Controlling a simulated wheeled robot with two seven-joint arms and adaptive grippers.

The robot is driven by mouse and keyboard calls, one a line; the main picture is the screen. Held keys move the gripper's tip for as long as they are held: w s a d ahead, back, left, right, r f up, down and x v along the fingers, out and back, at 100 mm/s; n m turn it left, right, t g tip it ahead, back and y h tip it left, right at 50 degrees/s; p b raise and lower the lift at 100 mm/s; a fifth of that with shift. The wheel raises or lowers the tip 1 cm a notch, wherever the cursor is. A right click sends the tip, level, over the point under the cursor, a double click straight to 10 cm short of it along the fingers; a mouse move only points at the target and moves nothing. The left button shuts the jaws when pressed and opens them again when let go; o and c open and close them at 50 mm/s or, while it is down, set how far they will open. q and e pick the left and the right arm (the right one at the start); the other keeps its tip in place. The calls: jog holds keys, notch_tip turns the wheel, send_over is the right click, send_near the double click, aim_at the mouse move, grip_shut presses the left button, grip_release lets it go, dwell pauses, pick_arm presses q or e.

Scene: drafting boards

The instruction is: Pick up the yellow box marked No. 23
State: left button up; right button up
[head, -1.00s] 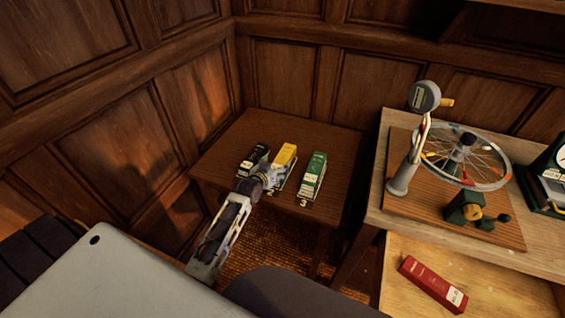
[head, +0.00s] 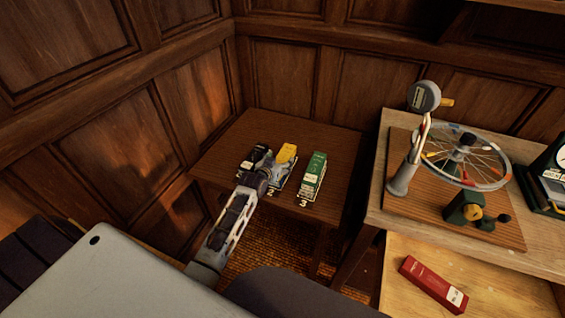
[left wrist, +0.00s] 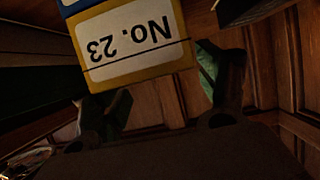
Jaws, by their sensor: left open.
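The yellow box marked No. 23 (head: 287,151) stands on a small dark wooden table, in the middle of a row of three boxes. My left gripper (head: 273,166) is at its near side and hides its lower part in the head view. In the left wrist view, the yellow box (left wrist: 135,42) shows its white label upside down, with a blue part above. The open fingers of the left gripper (left wrist: 165,96) show at either side of the box's near end. I cannot tell whether they touch it. My right gripper is not in view.
A black box (head: 252,156) stands close on the left and a green box (head: 313,176) on the right, by number 3. The small table (head: 335,150) is otherwise clear. A bench (head: 375,206) with a wheel stand (head: 404,180) is at the right. A red box (head: 433,284) lies below.

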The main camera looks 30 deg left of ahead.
aim_at(281, 161)
pick_arm(q)
jog(key=shift+w+f, duration=0.3)
jog(key=shift+w, duration=0.35)
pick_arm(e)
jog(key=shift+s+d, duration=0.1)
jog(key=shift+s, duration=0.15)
pick_arm(q)
jog(key=c, duration=1.3)
jog(key=shift+r, duration=0.15)
notch_tip(281, 161, up, 9)
jog(key=shift+f+p, duration=0.15)
jog(key=shift+p, duration=0.15)
jog(key=shift+r, duration=0.6)
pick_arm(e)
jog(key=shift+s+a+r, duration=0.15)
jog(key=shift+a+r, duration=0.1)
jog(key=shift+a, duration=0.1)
